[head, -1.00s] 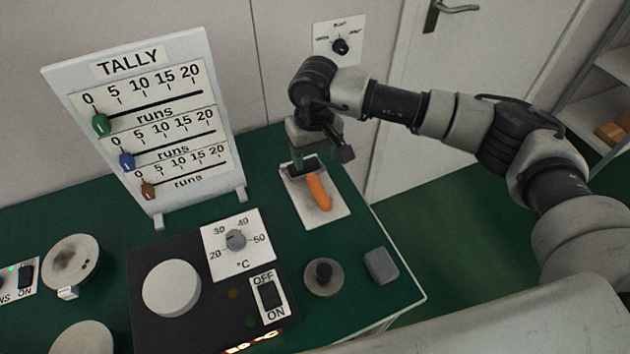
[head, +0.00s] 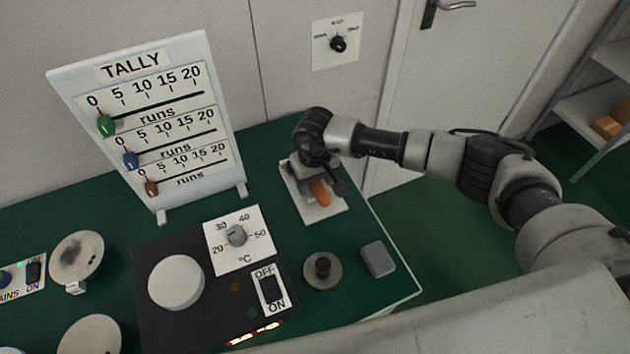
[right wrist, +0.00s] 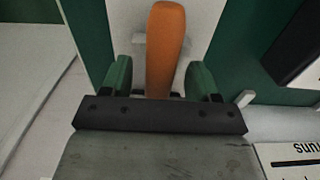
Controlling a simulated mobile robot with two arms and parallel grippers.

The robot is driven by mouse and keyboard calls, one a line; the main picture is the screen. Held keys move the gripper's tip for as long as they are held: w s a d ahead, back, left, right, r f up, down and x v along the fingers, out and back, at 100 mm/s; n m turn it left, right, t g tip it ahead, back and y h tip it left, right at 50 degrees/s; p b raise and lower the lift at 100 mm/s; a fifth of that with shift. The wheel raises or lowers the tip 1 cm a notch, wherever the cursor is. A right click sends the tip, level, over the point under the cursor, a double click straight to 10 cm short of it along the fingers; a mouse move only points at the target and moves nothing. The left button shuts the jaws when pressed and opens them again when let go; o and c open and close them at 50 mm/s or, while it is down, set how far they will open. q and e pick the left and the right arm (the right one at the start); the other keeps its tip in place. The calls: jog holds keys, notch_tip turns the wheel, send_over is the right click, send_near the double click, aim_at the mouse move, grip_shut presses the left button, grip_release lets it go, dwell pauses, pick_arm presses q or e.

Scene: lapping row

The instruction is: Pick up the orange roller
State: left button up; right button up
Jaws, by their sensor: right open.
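The orange roller (head: 320,192) lies on a small pale tray (head: 329,211) toward the back right of the green table. In the right wrist view the roller (right wrist: 165,45) stretches away from me between the green fingers of my right gripper (right wrist: 160,80). The fingers are open, one on each side of the roller, with a gap showing on both sides. In the head view my right gripper (head: 315,180) is right over the tray and hides part of the roller. My left gripper is not in view.
A tally board (head: 140,120) with sliders stands left of the tray. In front are a hotplate (head: 165,315) with a dial and switch, a round knobbed weight (head: 322,271) and a grey block (head: 378,259). A shelf (head: 590,110) stands far right.

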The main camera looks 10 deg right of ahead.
jog(key=c, duration=1)
jog(key=shift+r, duration=0.15)
